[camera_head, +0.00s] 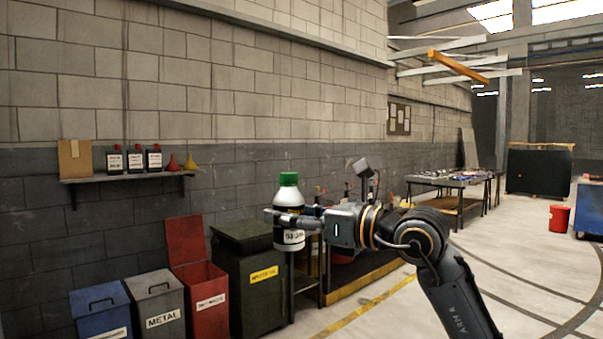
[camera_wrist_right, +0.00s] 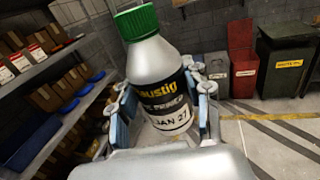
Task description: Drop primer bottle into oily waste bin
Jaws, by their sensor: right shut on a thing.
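The primer bottle (camera_head: 289,196) is pale with a green cap and a black label. In the right wrist view the bottle (camera_wrist_right: 158,72) shows "PRIMER" and "JAN 27" on its labels. My right gripper (camera_head: 293,218) is shut around its body and holds it roughly upright in the air, in front of the wall and right of the dark green bin. The red bin (camera_head: 208,305), with a white label that seems to end in "WASTE", stands left of it with its lid raised. It also shows in the right wrist view (camera_wrist_right: 243,80). My left gripper is not in view.
A dark green bin (camera_head: 258,300) with a yellow label stands between the red bin and the bottle. A grey METAL bin (camera_head: 160,303) and a blue bin (camera_head: 101,312) are further left. A wall shelf (camera_head: 130,177) holds small bottles.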

